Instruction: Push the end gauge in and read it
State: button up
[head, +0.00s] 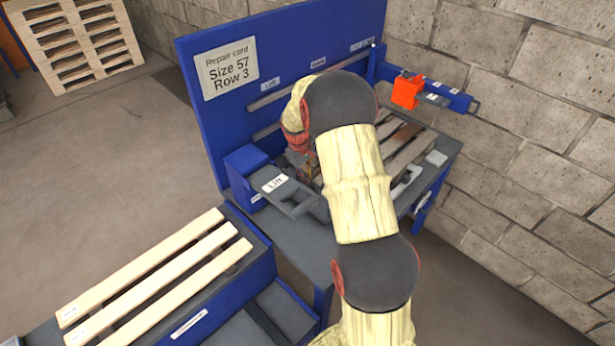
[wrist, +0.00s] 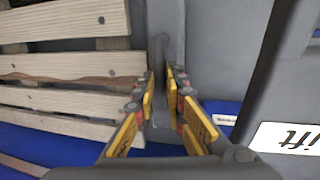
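My gripper (wrist: 160,75) points down beside the pallet's slat ends, its yellow-padded fingers parted with a narrow gap. A grey upright part (wrist: 158,55) shows between and beyond the fingertips; I cannot tell whether they touch it. In the head view my arm hides most of the gripper, which is at the left end of the pallet (head: 408,152) on the blue bench. No part is clearly marked as the end gauge, and no reading is legible. An orange block (head: 406,91) sits on a blue rail at the bench's back right.
A grey plate labelled "Lift" (head: 290,197) is close to the gripper, also at right in the wrist view (wrist: 262,100). A blue back panel carries a card (head: 226,68) reading "Repair card, Size 57, Row 3". Loose slats (head: 160,275) lie front left. A block wall is at right.

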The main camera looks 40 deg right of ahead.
grip_shut()
dwell(0.4)
jog(key=shift+s+a+p, duration=0.1)
jog(key=shift+a+p, duration=0.2)
jog(key=shift+a, duration=0.05)
jog(key=o, duration=0.6)
grip_release()
jog(key=shift+c, duration=0.2)
jog(key=shift+r, duration=0.1)
notch_tip(320, 180, up, 12)
jog(key=a, duration=0.2)
jog(key=shift+a+f, duration=0.15)
jog(key=shift+f, duration=0.05)
